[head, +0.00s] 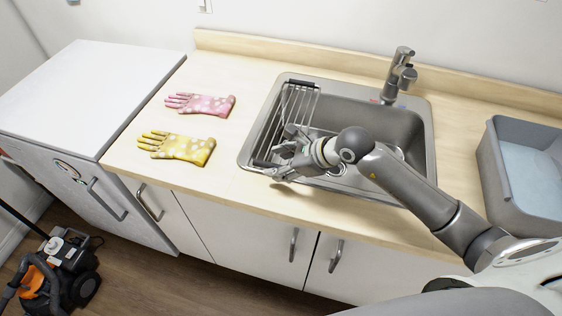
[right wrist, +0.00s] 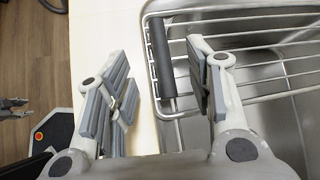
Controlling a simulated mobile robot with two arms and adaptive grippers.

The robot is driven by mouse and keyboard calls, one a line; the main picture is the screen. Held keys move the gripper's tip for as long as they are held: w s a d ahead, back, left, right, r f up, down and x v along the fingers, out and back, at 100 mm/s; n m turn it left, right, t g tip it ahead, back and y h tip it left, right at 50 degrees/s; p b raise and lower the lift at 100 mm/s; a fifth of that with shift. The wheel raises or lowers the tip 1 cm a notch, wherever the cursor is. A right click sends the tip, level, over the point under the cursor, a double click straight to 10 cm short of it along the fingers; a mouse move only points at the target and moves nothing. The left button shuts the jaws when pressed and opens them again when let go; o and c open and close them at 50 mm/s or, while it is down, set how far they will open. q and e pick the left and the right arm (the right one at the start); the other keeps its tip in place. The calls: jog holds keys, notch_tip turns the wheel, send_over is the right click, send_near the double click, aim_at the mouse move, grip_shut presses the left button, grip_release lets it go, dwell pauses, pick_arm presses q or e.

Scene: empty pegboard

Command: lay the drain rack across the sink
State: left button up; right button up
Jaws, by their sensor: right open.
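The drain rack (head: 301,103), a grille of metal rods with dark end bars, lies over the left part of the steel sink (head: 427,150), running from back rim to front rim. My right gripper (head: 268,168) is open at the rack's front end. In the right wrist view, the rack's dark end bar (right wrist: 158,55) shows between the spread fingers of my right gripper (right wrist: 160,92), with gaps visible on both sides. The forearm hides part of the sink. A small grey gripper-like part, probably my left gripper (right wrist: 15,104), shows at the wrist view's left edge; its opening is unclear.
Pink (head: 203,104) and yellow (head: 178,147) spotted gloves lie on the counter left of the sink. A faucet (head: 399,75) stands behind it. A grey tub (head: 515,185) stands on the right. Bare counter lies between gloves and sink.

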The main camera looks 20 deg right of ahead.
jog(key=b+v, duration=0.3)
jog(key=v, duration=0.9)
jog(key=shift+r, duration=0.3)
jog(key=shift+f, duration=0.1)
